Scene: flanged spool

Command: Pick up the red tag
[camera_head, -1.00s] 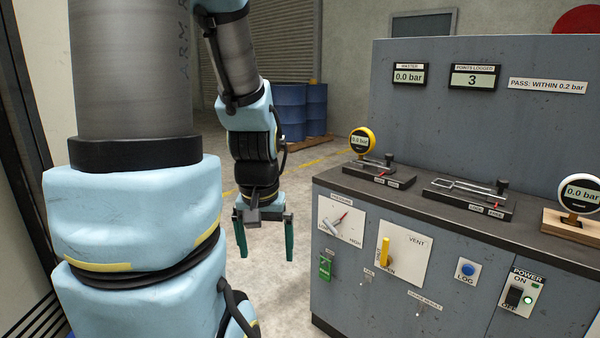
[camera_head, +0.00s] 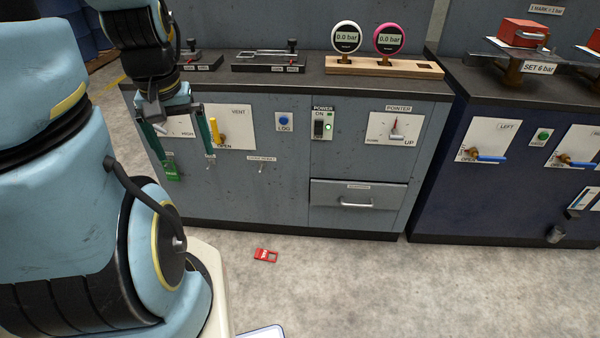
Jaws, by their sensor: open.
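The red tag (camera_head: 265,255) lies flat on the concrete floor, in front of the grey cabinet and right of my base. It has white lettering and what looks like a cut-out at one end. My gripper (camera_head: 186,155) hangs at the upper left in front of the cabinet's panels, fingers pointing down. Its two green fingers are spread apart with nothing between them. It is well above the tag and to its left in the picture. Nothing hides the tag.
The grey cabinet (camera_head: 255,200) with a drawer (camera_head: 357,194) stands behind the tag. A dark blue cabinet (camera_head: 470,205) stands to the right. The floor around the red tag is clear.

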